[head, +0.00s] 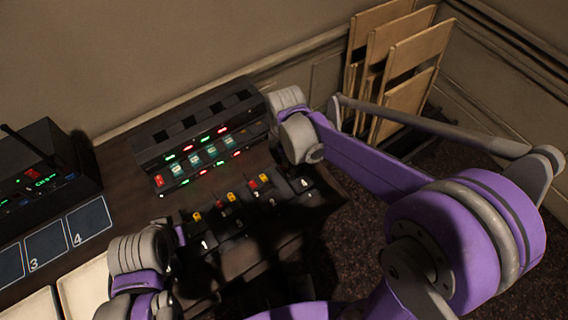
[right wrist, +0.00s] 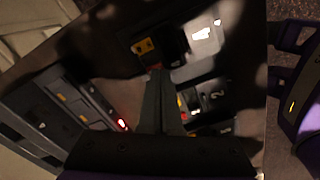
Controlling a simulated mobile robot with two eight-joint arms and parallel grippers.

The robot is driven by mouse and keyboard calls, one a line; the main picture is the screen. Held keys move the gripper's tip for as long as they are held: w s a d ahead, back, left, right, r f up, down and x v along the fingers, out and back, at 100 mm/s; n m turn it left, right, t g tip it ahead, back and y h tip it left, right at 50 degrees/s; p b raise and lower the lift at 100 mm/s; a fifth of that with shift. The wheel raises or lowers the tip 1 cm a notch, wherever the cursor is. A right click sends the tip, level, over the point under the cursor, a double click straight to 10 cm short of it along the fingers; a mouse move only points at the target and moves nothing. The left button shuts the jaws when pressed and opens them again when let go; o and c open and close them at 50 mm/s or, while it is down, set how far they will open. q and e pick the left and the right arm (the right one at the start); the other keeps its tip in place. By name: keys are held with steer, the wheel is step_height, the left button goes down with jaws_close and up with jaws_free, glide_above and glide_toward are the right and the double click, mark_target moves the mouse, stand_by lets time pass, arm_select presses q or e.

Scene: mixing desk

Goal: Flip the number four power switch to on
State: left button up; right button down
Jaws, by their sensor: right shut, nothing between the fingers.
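The number four power switch (right wrist: 146,45) shows a yellow part beside its brightly lit label 4 in the right wrist view. In the head view its label plate (head: 305,184) shows at the right end of the switch row, while the switch itself is mostly hidden by my right gripper. My right gripper (right wrist: 156,72) is shut and empty, its fingertips close to the near edge of switch four; contact cannot be told. The switch position cannot be told. My left gripper (head: 178,240) is in dark shadow at the left of the row; its jaws are unclear.
A black unit (head: 200,118) with red and green lights stands behind. A radio-like box (head: 45,165) and numbered pads (head: 90,222) lie left. Folded wooden chairs (head: 385,60) lean on the wall.

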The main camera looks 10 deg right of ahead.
arm_select(q)
steer(key=shift+s+f+b, duration=0.25)
steer(key=shift+f+b, duration=0.35)
steer(key=shift+f, duration=0.15)
arm_select(e)
steer(key=shift+f, duration=0.85)
arm_select(q)
steer(key=shift+r, duration=0.1)
arm_select(e)
steer(key=shift+r+p, duration=1.95)
steer(key=shift+r, duration=1.6)
arm_select(q)
steer(key=r, duration=0.1)
steer(key=w+r, duration=0.1)
steer(key=r, duration=0.1)
steer(key=w+r, duration=0.1)
steer(key=r, duration=0.1)
steer(key=shift+s, duration=0.15)
arm_select(e)
steer(key=s+d+r+m+t, duration=0.1)
steer(key=s+d+m+t, duration=0.1)
steer(key=s+m, duration=0.4)
steer(key=s+d+r+m+t, duration=0.1)
steer(key=s+d+m+t, duration=0.2)
steer(key=s+m, duration=0.4)
steer(key=shift+d+r+m+t, duration=0.25)
steer(key=shift+d+m, duration=0.55)
steer(key=shift+m, duration=0.7)
